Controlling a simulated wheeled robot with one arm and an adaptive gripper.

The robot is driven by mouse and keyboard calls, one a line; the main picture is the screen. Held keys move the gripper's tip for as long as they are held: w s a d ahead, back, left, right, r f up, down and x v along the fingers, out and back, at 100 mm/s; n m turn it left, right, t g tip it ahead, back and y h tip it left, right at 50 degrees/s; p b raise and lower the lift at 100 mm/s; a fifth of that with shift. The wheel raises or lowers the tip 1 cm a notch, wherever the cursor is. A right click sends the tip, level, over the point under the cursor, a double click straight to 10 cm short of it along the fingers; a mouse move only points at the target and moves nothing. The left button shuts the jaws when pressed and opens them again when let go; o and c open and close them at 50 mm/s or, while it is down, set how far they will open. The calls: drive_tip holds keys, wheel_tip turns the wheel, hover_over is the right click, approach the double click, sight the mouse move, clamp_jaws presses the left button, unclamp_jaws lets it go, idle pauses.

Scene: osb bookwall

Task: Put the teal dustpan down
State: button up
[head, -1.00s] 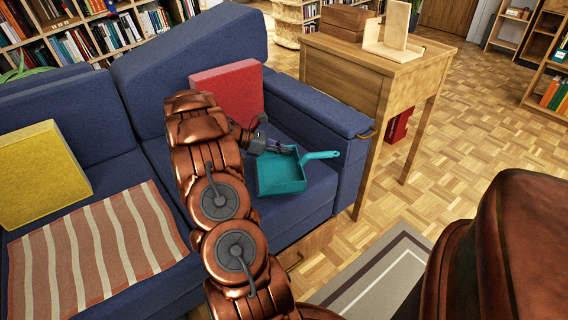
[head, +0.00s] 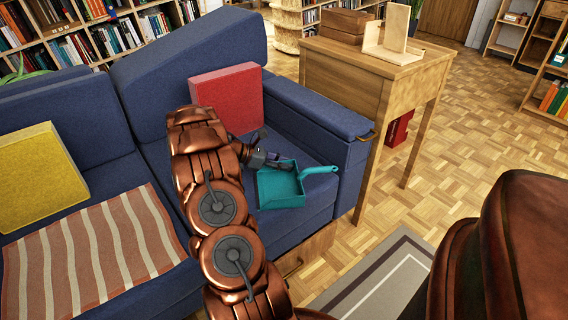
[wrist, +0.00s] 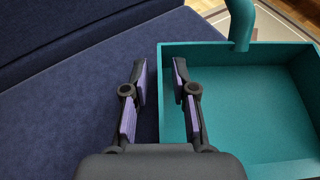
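The teal dustpan (head: 281,190) lies on the right seat of the blue sofa (head: 318,195), seemingly flat, with its handle pointing right towards the armrest. My gripper (head: 284,164) is at the dustpan's far left edge. In the wrist view, the dustpan (wrist: 245,100) fills the right side, its handle rising at the top. There my gripper (wrist: 159,68) has its two fingers apart, one on each side of the dustpan's left wall, with visible gaps to it. The exact contact between dustpan and seat is hidden.
A red cushion (head: 227,98) leans on the backrest behind my gripper. A striped cloth (head: 95,250) and a yellow cushion (head: 40,178) are on the left seat. A wooden side table (head: 350,75) with boxes stands beyond the right armrest. A grey rug (head: 375,280) lies in front.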

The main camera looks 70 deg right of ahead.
drive_tip(key=shift+r, duration=0.1)
idle(0.3)
drive_tip(key=p+v, duration=0.4)
drive_tip(key=v, duration=0.6)
drive_tip(key=shift+a+r, duration=0.1)
drive_tip(key=shift+v, duration=1)
drive_tip(key=s+a+r+m+t+y, duration=0.1)
drive_tip(key=a+r+t, duration=0.3)
drive_tip(key=a, duration=1)
drive_tip(key=s+a+r+m+t+y, duration=0.15)
drive_tip(key=a+r, duration=0.35)
drive_tip(key=a, duration=0.9)
drive_tip(key=s+a+m+t+y, duration=0.1)
drive_tip(key=s+a+y, duration=0.1)
drive_tip(key=s+a, duration=0.5)
drive_tip(key=s+a+m+t+y, duration=0.1)
drive_tip(key=s+a, duration=0.7)
drive_tip(key=a, duration=0.8)
drive_tip(key=shift+a+r+m+y, duration=0.15)
drive_tip(key=shift+r+m+y, duration=0.25)
drive_tip(key=shift+m+y, duration=0.2)
drive_tip(key=shift+t, duration=0.25)
